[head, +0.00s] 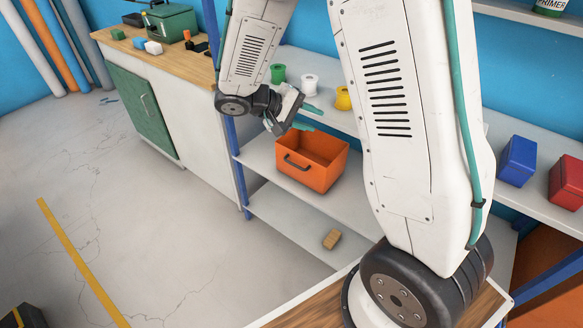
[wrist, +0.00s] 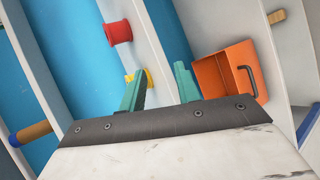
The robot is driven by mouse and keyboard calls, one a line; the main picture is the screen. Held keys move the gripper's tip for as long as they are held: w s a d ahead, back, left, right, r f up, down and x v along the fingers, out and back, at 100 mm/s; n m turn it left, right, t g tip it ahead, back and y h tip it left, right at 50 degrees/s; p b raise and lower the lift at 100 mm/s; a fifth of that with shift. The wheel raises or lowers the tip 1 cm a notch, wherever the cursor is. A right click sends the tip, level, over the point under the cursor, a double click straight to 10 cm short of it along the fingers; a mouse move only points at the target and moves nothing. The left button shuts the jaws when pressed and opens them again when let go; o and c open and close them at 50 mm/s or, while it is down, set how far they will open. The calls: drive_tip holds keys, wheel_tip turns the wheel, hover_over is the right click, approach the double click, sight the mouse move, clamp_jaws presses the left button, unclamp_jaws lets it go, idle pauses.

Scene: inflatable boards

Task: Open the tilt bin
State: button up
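The tilt bin (head: 322,178) is an orange open-topped box with a dark bar handle (head: 297,162) on its front. It is on the middle level of the grey shelf unit, with its hollow inside showing. I cannot tell how far it is tilted. My gripper (head: 307,117) is above the bin, near its back edge in the picture, and looks apart from it. In the wrist view the bin (wrist: 211,78) and its handle lie right of my gripper (wrist: 160,71). The two teal fingers are spread with nothing between them.
Green (head: 278,73), white (head: 309,84) and yellow (head: 343,98) spools stand on the shelf above. A wooden block (head: 332,239) lies on the level below. Blue (head: 517,161) and red (head: 567,182) boxes stand at right. The floor (head: 130,210) before the shelves is mostly clear.

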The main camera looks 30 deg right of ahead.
drive_tip(key=w+a+f+n+t+h, duration=0.1)
drive_tip(key=w+f+n+t, duration=0.15)
drive_tip(key=f, duration=0.65)
drive_tip(key=w+a+f+n+t+h, duration=0.1)
drive_tip(key=w+a+f+t, duration=0.2)
drive_tip(key=f, duration=0.7)
drive_tip(key=w+f+n+t+h, duration=0.1)
drive_tip(key=w+f+n+t, duration=0.15)
drive_tip(key=w+f, duration=0.45)
drive_tip(key=d+f, duration=0.4)
drive_tip(key=d, duration=0.2)
drive_tip(key=shift+w+d+f+m, duration=0.2)
drive_tip(key=shift+w+d+m, duration=0.1)
drive_tip(key=shift+w+d, duration=0.1)
drive_tip(key=shift+s, duration=0.1)
clamp_jaws()
